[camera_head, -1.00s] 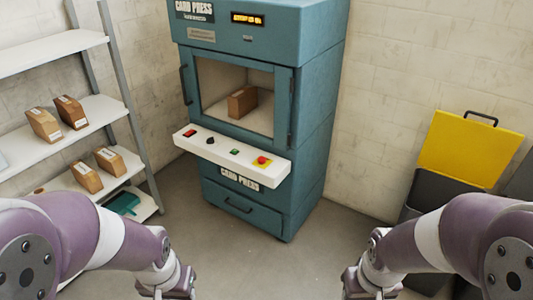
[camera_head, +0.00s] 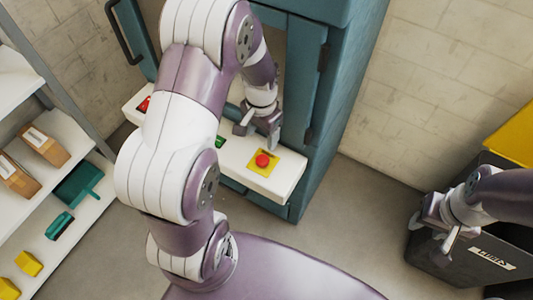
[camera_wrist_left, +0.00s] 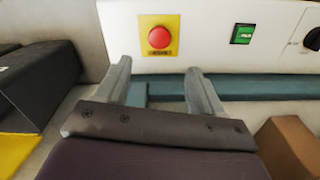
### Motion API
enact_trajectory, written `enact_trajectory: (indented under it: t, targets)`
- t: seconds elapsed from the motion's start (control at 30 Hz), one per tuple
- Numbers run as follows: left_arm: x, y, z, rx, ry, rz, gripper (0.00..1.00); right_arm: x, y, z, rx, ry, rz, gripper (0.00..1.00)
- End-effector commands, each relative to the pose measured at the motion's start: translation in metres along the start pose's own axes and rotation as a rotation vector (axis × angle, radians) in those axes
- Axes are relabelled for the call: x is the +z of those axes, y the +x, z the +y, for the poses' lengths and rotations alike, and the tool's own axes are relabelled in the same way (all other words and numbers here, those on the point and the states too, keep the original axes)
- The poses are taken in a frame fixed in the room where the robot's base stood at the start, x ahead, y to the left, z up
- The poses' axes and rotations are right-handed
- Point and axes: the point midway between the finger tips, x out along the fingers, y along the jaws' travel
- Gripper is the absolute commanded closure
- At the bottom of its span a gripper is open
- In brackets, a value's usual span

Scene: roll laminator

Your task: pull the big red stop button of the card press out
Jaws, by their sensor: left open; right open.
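The big red stop button (camera_head: 263,160) sits on a yellow square plate near the right end of the white control ledge (camera_head: 275,185) of the teal card press (camera_head: 345,75). In the left wrist view the round red button (camera_wrist_left: 159,37) shows in full, beyond the fingertips and roughly centred between them. My left gripper (camera_head: 258,132) is just behind the button in the head view, with open, empty fingers apart from it. My right gripper (camera_head: 435,230) is open and empty at the right, by the dark bin.
A green button (camera_wrist_left: 243,34) and a black knob (camera_wrist_left: 312,40) share the ledge. A brown carton (camera_wrist_left: 290,145) shows in the wrist view. Shelves with cartons (camera_head: 45,145) and a teal dustpan-like piece (camera_head: 80,185) stand left. The dark bin (camera_head: 470,265) stands right.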

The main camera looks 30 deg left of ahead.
Motion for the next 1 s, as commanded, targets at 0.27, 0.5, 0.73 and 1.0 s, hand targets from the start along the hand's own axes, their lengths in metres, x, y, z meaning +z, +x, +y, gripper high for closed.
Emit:
enact_trajectory:
  t: [0.27, 0.5, 0.73, 1.0]
  targets:
    - [0.001, 0.069, 0.001, 0.001, -0.001, -0.003, 0.33, 0.001, 0.005, 0.000, 0.000, 0.000, 0.000, 0.57]
    - [0.000, 0.106, 0.001, 0.000, -0.002, 0.000, 0.33, 0.001, 0.008, 0.000, 0.000, 0.000, 0.001, 0.57]
    - [0.000, 0.111, 0.000, -0.001, -0.002, 0.002, 0.33, 0.001, 0.008, 0.000, 0.000, 0.000, 0.001, 0.57]
    - [0.000, 0.111, 0.000, -0.001, -0.002, 0.002, 0.88, 0.001, 0.008, 0.000, 0.000, 0.000, 0.001, 0.57]
